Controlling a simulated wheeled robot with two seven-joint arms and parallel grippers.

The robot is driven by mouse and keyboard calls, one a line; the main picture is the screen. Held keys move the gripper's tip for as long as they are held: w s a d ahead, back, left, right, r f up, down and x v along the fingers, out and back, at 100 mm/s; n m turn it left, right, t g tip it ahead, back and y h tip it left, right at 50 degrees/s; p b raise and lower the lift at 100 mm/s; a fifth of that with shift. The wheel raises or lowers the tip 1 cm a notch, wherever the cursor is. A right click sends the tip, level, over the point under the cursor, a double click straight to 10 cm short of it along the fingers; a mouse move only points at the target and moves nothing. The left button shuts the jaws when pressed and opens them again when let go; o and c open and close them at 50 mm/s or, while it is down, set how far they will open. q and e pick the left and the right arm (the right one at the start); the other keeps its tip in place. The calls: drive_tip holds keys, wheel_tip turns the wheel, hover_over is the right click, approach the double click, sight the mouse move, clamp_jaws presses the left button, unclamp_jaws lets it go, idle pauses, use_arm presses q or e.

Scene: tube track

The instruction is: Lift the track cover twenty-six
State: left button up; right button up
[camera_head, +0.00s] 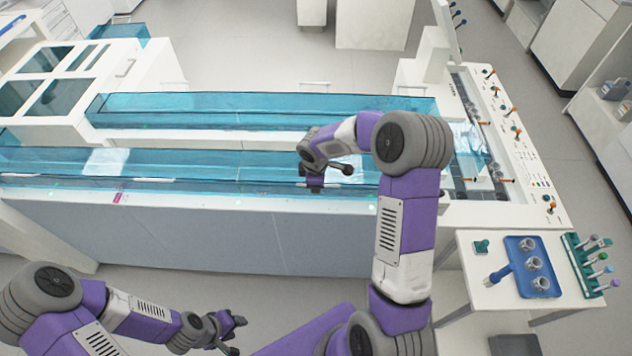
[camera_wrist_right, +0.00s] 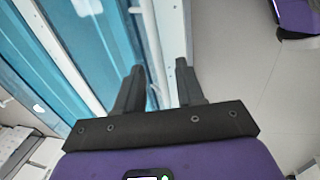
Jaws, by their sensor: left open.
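Long translucent blue covers run along the track. The front cover (camera_head: 220,160) lies along the near side, and a back cover (camera_head: 260,103) lies behind it. I cannot read which is number twenty-six. My right gripper (camera_head: 315,187) points down over the front cover's near edge, toward its right end. In the right wrist view its two fingers (camera_wrist_right: 159,68) are apart, with a pale strip along the cover's edge (camera_wrist_right: 152,40) running between them. I cannot tell whether they touch it. My left gripper (camera_head: 236,335) is open and empty, low in front of the track, away from the covers.
A control panel (camera_head: 520,150) with orange-tipped knobs stands at the track's right end. A small white table (camera_head: 478,265) at the right carries a blue tray (camera_head: 511,275) with metal parts and a green rack (camera_head: 580,268) of tools. Bare floor (camera_head: 210,300) lies before the track.

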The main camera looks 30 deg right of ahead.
drive_tip(key=shift+f, duration=0.2)
drive_tip(key=shift+c, duration=0.5)
clamp_jaws()
drive_tip(key=shift+d+r, duration=0.1)
